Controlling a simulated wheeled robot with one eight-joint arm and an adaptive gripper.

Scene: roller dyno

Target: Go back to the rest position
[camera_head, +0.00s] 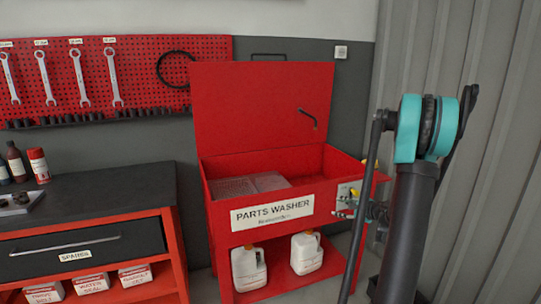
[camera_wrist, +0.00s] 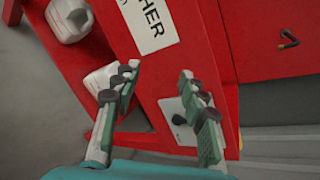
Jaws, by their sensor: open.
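My gripper (camera_wrist: 157,102) is open and empty in the wrist view, its two green-padded fingers apart. It is in front of the red parts washer (camera_wrist: 215,45), by the right end of its front near the small control panel (camera_wrist: 175,115). In the head view the red parts washer (camera_head: 262,110) stands in the middle with its lid up. My arm, dark with teal joint covers, rises at the right and largely hides the gripper there.
White jugs (camera_head: 306,252) stand on the washer's lower shelf. A workbench (camera_head: 90,190) with bottles, a tray and a drawer is at the left. A red pegboard (camera_head: 130,65) holds several wrenches. A corrugated wall (camera_head: 480,180) is close on the right.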

